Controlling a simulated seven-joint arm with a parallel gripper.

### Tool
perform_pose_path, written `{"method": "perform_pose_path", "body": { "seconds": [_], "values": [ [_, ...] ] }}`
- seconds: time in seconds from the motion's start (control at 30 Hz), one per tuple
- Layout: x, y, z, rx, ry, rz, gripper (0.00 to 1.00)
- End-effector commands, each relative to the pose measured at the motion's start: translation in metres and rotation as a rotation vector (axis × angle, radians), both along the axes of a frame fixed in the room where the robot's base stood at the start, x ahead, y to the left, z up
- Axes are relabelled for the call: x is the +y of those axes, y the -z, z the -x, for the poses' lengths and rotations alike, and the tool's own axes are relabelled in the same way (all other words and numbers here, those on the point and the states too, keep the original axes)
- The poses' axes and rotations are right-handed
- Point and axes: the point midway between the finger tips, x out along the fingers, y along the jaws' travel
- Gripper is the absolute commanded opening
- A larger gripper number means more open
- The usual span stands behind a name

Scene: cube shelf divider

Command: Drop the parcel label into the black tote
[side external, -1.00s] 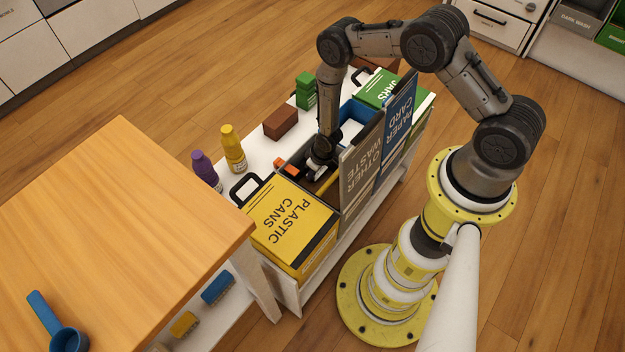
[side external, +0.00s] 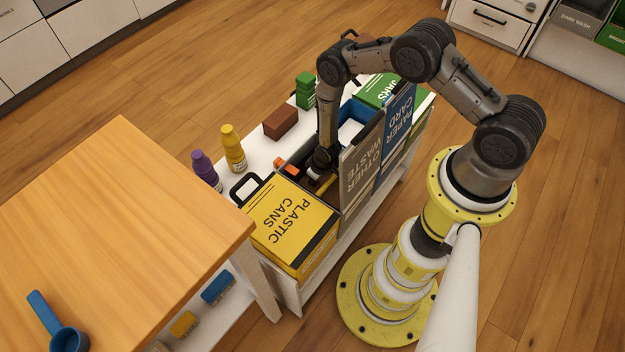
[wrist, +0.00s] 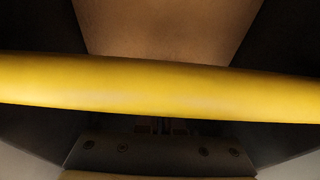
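The black tote (side external: 300,157) stands in the row of bins, its grey OTHER WASTE lid (side external: 361,168) raised. My gripper (side external: 316,174) points down into the tote's mouth. Its fingertips are largely hidden, and I cannot tell whether it is open or shut. In the wrist view a yellow bar (wrist: 160,88) crosses the picture in front of the gripper's dark body. A plain brown surface (wrist: 165,30) lies beyond the bar between dark sides. I cannot make out the parcel label in either view.
The yellow PLASTIC CANS bin (side external: 292,222) is closed beside the tote. The blue bin (side external: 352,130) is open behind it. An orange item (side external: 291,169) sits at the tote. A brown block (side external: 281,123) and bottles (side external: 233,148) stand along the white bench.

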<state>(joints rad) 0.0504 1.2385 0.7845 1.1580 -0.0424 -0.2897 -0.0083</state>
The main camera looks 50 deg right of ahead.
Motion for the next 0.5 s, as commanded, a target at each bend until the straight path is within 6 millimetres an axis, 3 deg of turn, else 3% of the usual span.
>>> {"method": "perform_pose_path", "body": {
  "seconds": [0.27, 0.3, 0.43, 0.5],
  "values": [
    [0.0000, 0.0055, 0.0001, 0.000, 0.000, 0.000, 0.00],
    [0.0000, 0.0054, 0.0002, 0.000, 0.000, 0.000, 0.10],
    [0.0000, 0.0053, 0.0002, 0.000, 0.000, 0.000, 0.33],
    [0.0000, 0.0053, 0.0002, 0.000, 0.000, 0.000, 0.34]
  ]
}}
